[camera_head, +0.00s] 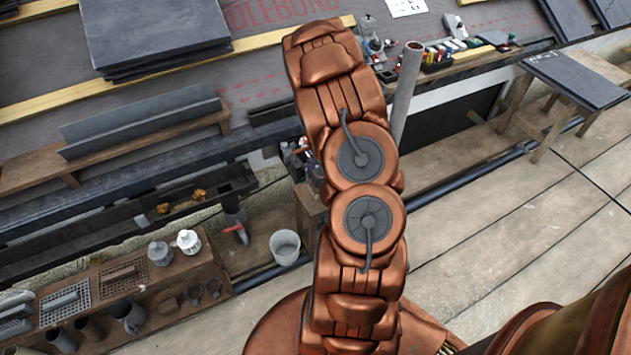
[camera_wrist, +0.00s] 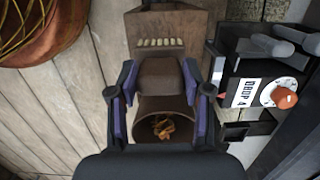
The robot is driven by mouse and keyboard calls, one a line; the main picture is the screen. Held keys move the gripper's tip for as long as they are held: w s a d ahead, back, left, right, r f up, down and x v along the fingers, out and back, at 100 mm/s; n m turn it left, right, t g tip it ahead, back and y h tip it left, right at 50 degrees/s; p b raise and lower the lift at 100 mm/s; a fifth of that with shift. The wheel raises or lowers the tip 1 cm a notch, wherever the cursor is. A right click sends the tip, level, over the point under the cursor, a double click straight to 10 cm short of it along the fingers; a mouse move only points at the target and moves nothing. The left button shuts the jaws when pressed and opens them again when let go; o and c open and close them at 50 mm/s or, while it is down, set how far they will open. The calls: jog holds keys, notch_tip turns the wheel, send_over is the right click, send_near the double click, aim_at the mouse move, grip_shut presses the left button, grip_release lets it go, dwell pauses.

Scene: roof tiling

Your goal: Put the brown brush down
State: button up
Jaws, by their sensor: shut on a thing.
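In the wrist view my gripper (camera_wrist: 161,92) has its two dark fingers with purple pads on either side of a brown block-like body. I take this body as the brown brush (camera_wrist: 162,74), held between the fingers. A row of short cream tufts shows just beyond it over a brown wooden surface; I cannot tell whether they belong to the brush. Below the block is a brown round-mouthed hollow with orange leaf-like bits (camera_wrist: 162,127) inside. In the head view my arm hides the gripper and the brush.
A white label (camera_wrist: 250,92), seemingly "DROP 4", and an orange-tipped knob (camera_wrist: 284,97) stand right in the wrist view. In the head view, a grey bucket (camera_head: 285,247) stands on the floor, a crowded wooden rack (camera_head: 185,265) lies lower left, and a slate-topped trestle (camera_head: 575,78) stands right.

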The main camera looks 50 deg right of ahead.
jog(key=shift+f+b, duration=0.3)
jog(key=shift+f, duration=1.5)
jog(key=o, duration=1.1)
jog(key=shift+f, duration=0.1)
